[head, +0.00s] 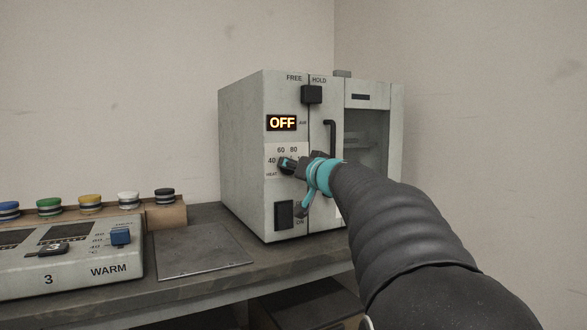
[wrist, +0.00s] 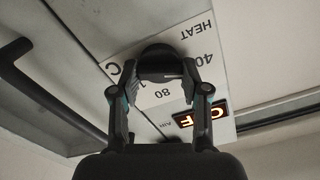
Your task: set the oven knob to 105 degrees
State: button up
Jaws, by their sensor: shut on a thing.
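The oven (head: 243,160) is a pale grey box at the back of the bench. Its dark round heat knob (head: 286,165) sits on a white dial plate marked 40, 60, 80 and HEAT; the higher marks are behind my gripper. My gripper (head: 299,162) reaches in from the right. In the wrist view, turned upside down, my gripper (wrist: 160,82) is shut on the knob (wrist: 160,57), one finger on each side. The knob's pointer is not clear. The display (head: 282,123) reads OFF; it also shows in the wrist view (wrist: 202,114).
The oven door handle (head: 330,137) stands out close to my gripper. A FREE/HOLD slider (head: 312,94) is above and a dark switch (head: 284,214) below. A WARM unit (head: 75,262) and several capped jars (head: 90,203) stand left. A flat plate (head: 203,254) lies on the bench.

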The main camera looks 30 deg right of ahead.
jog(key=m, duration=2.6)
jog(key=shift+f+m+p, duration=0.3)
jog(key=shift+f, duration=0.05)
dwell(0.4)
jog(key=o, duration=1.1)
jog(key=shift+o, duration=0.2)
